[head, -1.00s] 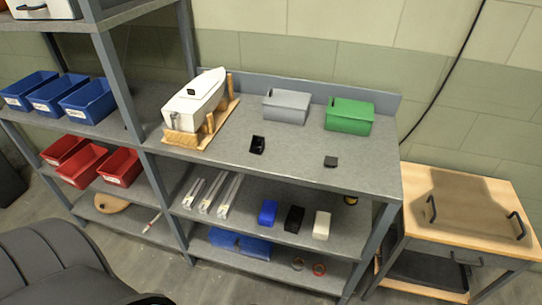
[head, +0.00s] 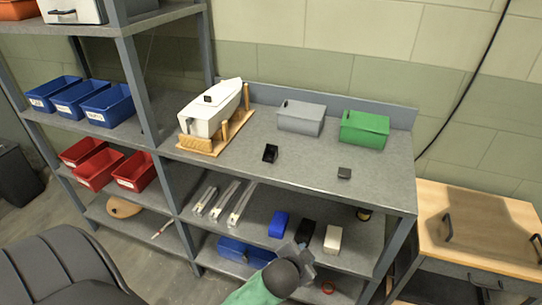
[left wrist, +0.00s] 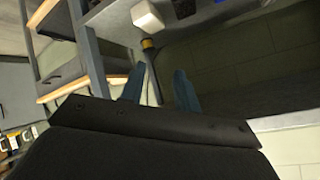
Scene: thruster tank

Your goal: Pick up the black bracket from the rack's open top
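A black bracket (head: 270,153) lies on the rack's grey open top (head: 310,165), left of the middle and in front of the grey bin. It looks like a small piece with a hollow. A small dark grey block (head: 344,173) lies farther right on the same top. My left gripper (head: 306,252) comes in from the bottom, in front of the lower shelves and well below the bracket. The bracket is not seen there. My right gripper is in neither view.
On the top stand a white boat model (head: 212,108) on a wooden cradle, a grey bin (head: 301,118) and a green bin (head: 364,129). The shelf below holds blue (head: 279,225), black and white (head: 332,240) blocks. A wooden-topped cart (head: 480,230) stands right. The top's front is mostly clear.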

